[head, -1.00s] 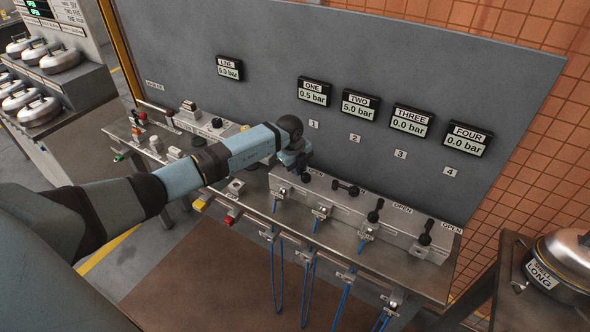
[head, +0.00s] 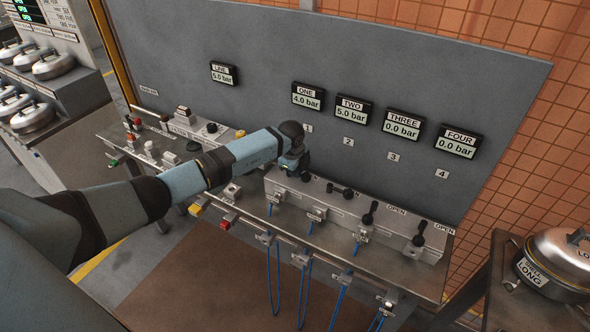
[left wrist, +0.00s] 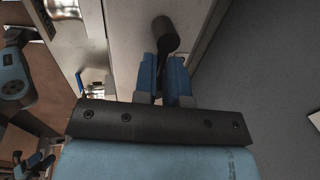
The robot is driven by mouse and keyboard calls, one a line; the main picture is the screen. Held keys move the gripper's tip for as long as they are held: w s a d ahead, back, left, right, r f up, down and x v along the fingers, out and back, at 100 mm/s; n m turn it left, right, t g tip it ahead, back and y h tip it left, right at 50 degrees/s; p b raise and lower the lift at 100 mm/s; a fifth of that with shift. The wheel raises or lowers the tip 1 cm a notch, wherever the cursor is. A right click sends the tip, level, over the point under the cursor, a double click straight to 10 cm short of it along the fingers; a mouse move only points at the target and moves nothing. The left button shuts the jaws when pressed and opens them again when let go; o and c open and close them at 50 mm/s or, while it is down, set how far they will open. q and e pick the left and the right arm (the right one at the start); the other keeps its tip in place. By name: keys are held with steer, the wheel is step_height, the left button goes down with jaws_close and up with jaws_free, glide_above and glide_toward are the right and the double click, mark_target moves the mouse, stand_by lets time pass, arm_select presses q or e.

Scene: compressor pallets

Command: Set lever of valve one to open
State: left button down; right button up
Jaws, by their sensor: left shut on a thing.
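The valve manifold (head: 290,187) is a grey block on the bench with several black levers. My left gripper (head: 298,172) is at its left end, at the lever of valve one, below the gauge marked ONE (head: 308,96), which reads 4.0 bar. In the left wrist view my left gripper (left wrist: 166,82) has its blue fingers shut on the black lever (left wrist: 165,37), whose round knob shows beyond the fingertips. In the head view that lever is mostly hidden by the gripper. Valve two's lever (head: 340,189) lies along the block.
Levers three (head: 370,213) and four (head: 419,235) stand up on the block near OPEN labels. Gauge TWO (head: 352,109) reads 5.0 bar; THREE and FOUR read 0.0. Blue cords (head: 304,290) hang from the bench front. A grey panel (head: 400,70) rises close behind.

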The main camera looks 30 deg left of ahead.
arm_select(q)
steer(key=shift+s+d+f, duration=0.25)
steer(key=shift+d+f, duration=0.15)
steer(key=shift+d, duration=0.25)
steer(key=c, duration=1.2)
jaws_free()
steer(key=shift+r, duration=0.1)
steer(key=shift+w+d, duration=0.15)
steer(key=shift+w+r, duration=0.1)
steer(key=shift+w, duration=0.05)
steer(key=shift+a+r, duration=0.3)
steer(key=shift+r, duration=0.15)
steer(key=s+r, duration=0.1)
steer(key=r, duration=0.3)
steer(key=r+b, duration=0.1)
steer(key=r, duration=0.3)
steer(key=s+r, duration=0.1)
steer(key=r, duration=0.3)
steer(key=shift+s+d+r, duration=0.3)
steer(key=shift+s+r, duration=0.05)
arm_select(e)
steer(key=shift+d+f, duration=0.1)
steer(key=shift+f, duration=0.65)
